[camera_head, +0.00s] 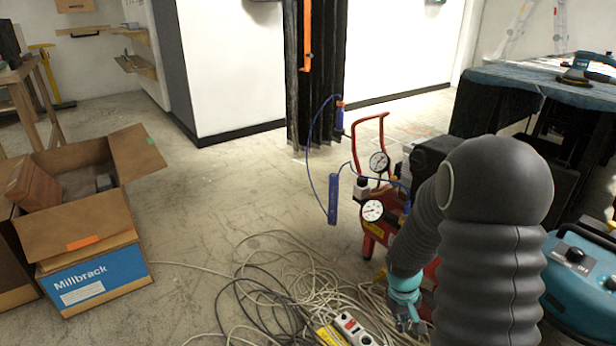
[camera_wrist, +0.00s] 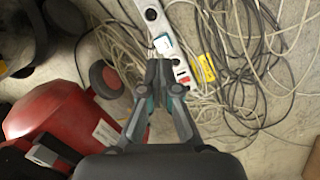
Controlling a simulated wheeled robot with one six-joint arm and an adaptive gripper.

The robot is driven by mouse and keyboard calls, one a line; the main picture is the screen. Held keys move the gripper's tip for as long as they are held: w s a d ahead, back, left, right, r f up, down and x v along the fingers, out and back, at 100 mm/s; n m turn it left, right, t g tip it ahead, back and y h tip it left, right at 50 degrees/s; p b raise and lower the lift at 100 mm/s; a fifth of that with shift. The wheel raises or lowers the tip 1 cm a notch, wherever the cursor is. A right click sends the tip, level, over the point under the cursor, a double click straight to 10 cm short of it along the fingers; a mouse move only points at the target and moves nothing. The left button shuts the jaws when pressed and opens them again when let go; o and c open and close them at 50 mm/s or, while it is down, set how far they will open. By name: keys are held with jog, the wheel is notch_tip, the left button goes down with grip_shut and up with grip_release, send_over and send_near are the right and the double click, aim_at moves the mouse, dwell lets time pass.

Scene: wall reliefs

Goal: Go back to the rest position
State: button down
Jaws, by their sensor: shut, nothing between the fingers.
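My gripper (camera_wrist: 158,72) is shut, with its fingertips together and nothing between them. In the wrist view it points down over a white power strip (camera_wrist: 178,58) and tangled cables (camera_wrist: 240,85). In the head view my gripper (camera_head: 408,318) is low at the bottom right, partly hidden by my grey-sleeved arm. It is in front of the red compressor (camera_head: 368,246) and right of the power strip (camera_head: 352,328). I cannot tell whether it touches the cables.
An open cardboard box (camera_head: 75,235) stands at the left. A teal machine (camera_head: 580,275) and a covered table (camera_head: 540,80) stand at the right. A blue hose (camera_head: 309,150) hangs by the compressor. Bare floor (camera_head: 225,205) lies between the box and compressor.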

jog(key=s+a+r+t, duration=0.2)
jog(key=s+r, duration=0.4)
jog(key=r, duration=0.4)
jog(key=s+a+r+m+t+y+p, duration=0.1)
jog(key=s+a+r+t, duration=0.1)
jog(key=s+r, duration=0.4)
jog(key=s+a+r+m+t+p, duration=0.1)
jog(key=s+a+r, duration=0.3)
jog(key=r, duration=1)
jog(key=s+t, duration=0.1)
jog(key=s, duration=0.2)
jog(key=shift+r+y, duration=0.3)
jog(key=shift+r, duration=0.05)
jog(key=shift+d, duration=0.1)
